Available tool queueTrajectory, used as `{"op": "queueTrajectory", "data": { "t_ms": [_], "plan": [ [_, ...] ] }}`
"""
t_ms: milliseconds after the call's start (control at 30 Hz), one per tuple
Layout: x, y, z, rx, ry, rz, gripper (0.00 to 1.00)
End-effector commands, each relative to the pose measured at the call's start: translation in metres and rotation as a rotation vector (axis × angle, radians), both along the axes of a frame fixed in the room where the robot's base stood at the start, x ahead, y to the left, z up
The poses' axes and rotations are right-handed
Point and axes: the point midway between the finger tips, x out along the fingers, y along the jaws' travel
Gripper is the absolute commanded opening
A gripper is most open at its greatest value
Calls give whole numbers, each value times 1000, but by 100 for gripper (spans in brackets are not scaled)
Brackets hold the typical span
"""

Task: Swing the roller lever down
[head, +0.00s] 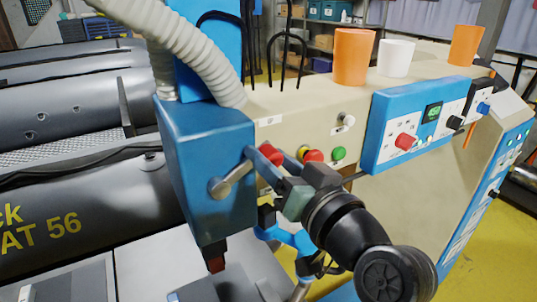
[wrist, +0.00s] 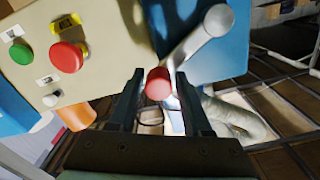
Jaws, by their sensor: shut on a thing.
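The roller lever (head: 236,176) is a grey metal arm on the side of the blue machine housing (head: 208,130). It slants up to the right from its round pivot to a red knob (head: 271,153). In the wrist view the lever (wrist: 192,46) runs from its pivot at the upper right to the red knob (wrist: 158,83). My gripper (wrist: 159,80) has one finger on each side of this knob and is shut on it. In the head view my gripper (head: 262,162) comes from the lower right, and its fingers partly cover the knob.
Near my gripper, the beige panel carries a red button (head: 313,155) and a green button (head: 338,153). A blue control box (head: 410,128) sits to the right, with cups (head: 396,58) above it. A ribbed hose (head: 185,40) hangs over the housing. Dark inflatable tubes (head: 80,110) lie left.

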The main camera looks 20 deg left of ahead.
Motion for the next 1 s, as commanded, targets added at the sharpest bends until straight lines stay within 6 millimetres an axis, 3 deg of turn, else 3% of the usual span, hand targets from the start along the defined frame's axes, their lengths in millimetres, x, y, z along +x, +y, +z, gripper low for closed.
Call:
{"op": "queueTrajectory", "data": {
  "t_ms": [500,1000],
  "plan": [
    [10,-8,-45,263,367,-6,0],
    [4,-4,-84,540,721,-6,0]
  ]
}}
